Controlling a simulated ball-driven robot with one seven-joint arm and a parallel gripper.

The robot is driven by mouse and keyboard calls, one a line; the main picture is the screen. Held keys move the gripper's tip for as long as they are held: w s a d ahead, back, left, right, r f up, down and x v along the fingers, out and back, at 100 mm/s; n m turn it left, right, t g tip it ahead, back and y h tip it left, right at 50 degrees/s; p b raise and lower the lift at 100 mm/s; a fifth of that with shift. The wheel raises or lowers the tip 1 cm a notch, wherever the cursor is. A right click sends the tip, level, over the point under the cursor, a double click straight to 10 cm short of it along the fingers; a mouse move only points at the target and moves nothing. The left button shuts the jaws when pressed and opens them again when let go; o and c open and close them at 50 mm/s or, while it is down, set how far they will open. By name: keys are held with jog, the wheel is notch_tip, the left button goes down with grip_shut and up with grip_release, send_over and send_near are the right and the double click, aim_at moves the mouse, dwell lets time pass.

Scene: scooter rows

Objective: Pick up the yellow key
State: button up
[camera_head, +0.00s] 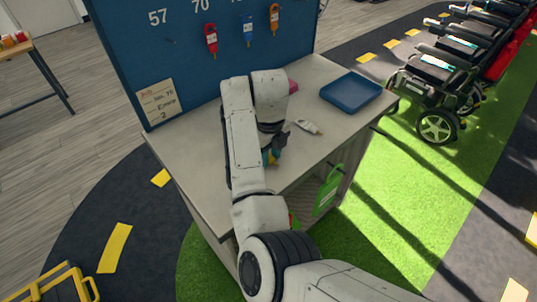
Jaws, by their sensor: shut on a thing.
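My gripper (274,149) is low over the front part of the pale counter (190,165), partly hidden by my own arm.
A blue tray (351,93) sits at the counter's right, with a white tag (309,127) nearer. A blue board (180,60) with red, blue and orange hanging keys stands behind. A green thing (328,190) hangs at the counter's side. Scooters (440,85) stand right.

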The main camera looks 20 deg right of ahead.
jog(key=shift+r, duration=0.65)
jog(key=s+a+r+p, duration=0.1)
jog(key=s+r, duration=1)
jog(key=s, duration=0.3)
jog(key=shift+r+p, duration=0.3)
jog(key=shift+p, duration=0.05)
jog(key=shift+a, duration=0.1)
